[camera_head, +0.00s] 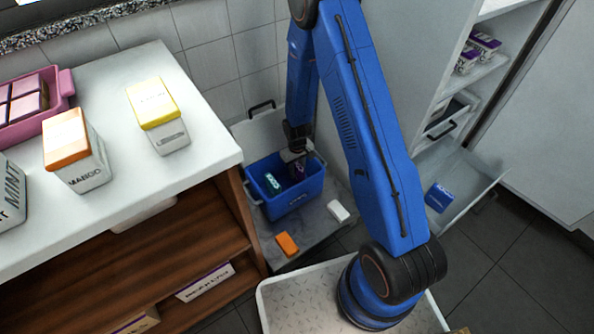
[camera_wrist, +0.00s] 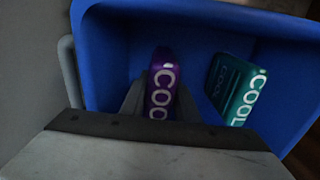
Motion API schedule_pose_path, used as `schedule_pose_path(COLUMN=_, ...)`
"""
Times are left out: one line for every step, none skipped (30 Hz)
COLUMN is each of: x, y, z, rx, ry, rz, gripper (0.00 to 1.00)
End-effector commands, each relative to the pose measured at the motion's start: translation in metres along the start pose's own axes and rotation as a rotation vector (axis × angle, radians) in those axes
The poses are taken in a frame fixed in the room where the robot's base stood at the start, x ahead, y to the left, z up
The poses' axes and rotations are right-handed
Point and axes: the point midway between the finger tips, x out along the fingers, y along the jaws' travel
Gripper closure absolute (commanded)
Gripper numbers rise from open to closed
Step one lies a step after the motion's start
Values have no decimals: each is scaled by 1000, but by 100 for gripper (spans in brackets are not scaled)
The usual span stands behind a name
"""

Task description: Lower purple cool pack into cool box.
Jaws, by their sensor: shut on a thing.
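The purple cool pack (camera_wrist: 161,84) with white COOL lettering is between my gripper's fingers (camera_wrist: 160,98), and my gripper is shut on it. In the wrist view it is within the walls of the blue cool box (camera_wrist: 95,50); whether it touches the floor of the box I cannot tell. A teal cool pack (camera_wrist: 236,90) lies in the box to its right. In the head view my gripper (camera_head: 296,158) reaches down into the cool box (camera_head: 290,203). There the purple pack (camera_head: 299,172) is partly hidden and the teal pack (camera_head: 272,181) shows at the left.
An orange pack (camera_head: 287,244) and a white pack (camera_head: 338,210) lie on the grey surface in front of the box. A blue pack (camera_head: 438,197) lies in an open drawer (camera_head: 470,175) at right. The counter (camera_head: 120,200) with tubs stands close at left.

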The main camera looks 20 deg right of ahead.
Motion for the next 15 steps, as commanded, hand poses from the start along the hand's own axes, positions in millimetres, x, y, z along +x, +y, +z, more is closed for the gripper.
schedule_pose_path(x=1, y=0, z=0, rx=0, ry=0, rz=0, gripper=100)
schedule_pose_path(x=1, y=0, z=0, rx=0, ry=0, rz=0, gripper=100)
schedule_pose_path(x=2, y=0, z=0, rx=0, ry=0, rz=0, gripper=100)
schedule_pose_path(x=2, y=0, z=0, rx=0, ry=0, rz=0, gripper=100)
schedule_pose_path(x=2, y=0, z=0, rx=0, ry=0, rz=0, gripper=100)
schedule_pose_path(x=3, y=0, z=0, rx=0, ry=0, rz=0, gripper=100)
schedule_pose_path(x=3, y=0, z=0, rx=0, ry=0, rz=0, gripper=100)
schedule_pose_path(x=4, y=0, z=0, rx=0, ry=0, rz=0, gripper=100)
schedule_pose_path(x=4, y=0, z=0, rx=0, ry=0, rz=0, gripper=100)
schedule_pose_path(x=4, y=0, z=0, rx=0, ry=0, rz=0, gripper=100)
schedule_pose_path(x=5, y=0, z=0, rx=0, ry=0, rz=0, gripper=100)
schedule_pose_path(x=5, y=0, z=0, rx=0, ry=0, rz=0, gripper=100)
schedule_pose_path(x=6, y=0, z=0, rx=0, ry=0, rz=0, gripper=100)
schedule_pose_path(x=6, y=0, z=0, rx=0, ry=0, rz=0, gripper=100)
schedule_pose_path(x=6, y=0, z=0, rx=0, ry=0, rz=0, gripper=100)
